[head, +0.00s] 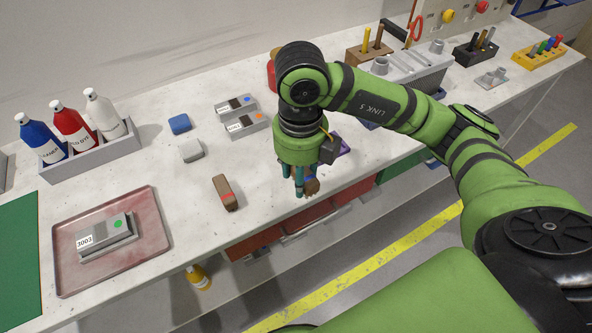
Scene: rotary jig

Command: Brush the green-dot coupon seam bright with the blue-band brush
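The green-dot coupon (108,238) is a grey block with a white number label. It lies in a reddish tray (154,257) at the lower left of the head view. My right gripper (293,188) points down at the table's front part, far to the right of the coupon. A brown brush with a bluish band (312,187) is right at its fingers, partly hidden by them. I cannot tell whether the fingers grip it. Another brown brush with a red band (225,193) lies between the tray and the gripper. My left gripper is out of view.
A grey rack (92,153) of blue, red and white bottles stands behind the tray. A blue block (180,124), a grey block (191,151) and two more coupons (246,125) lie mid-table. A green mat (20,255) is at far left.

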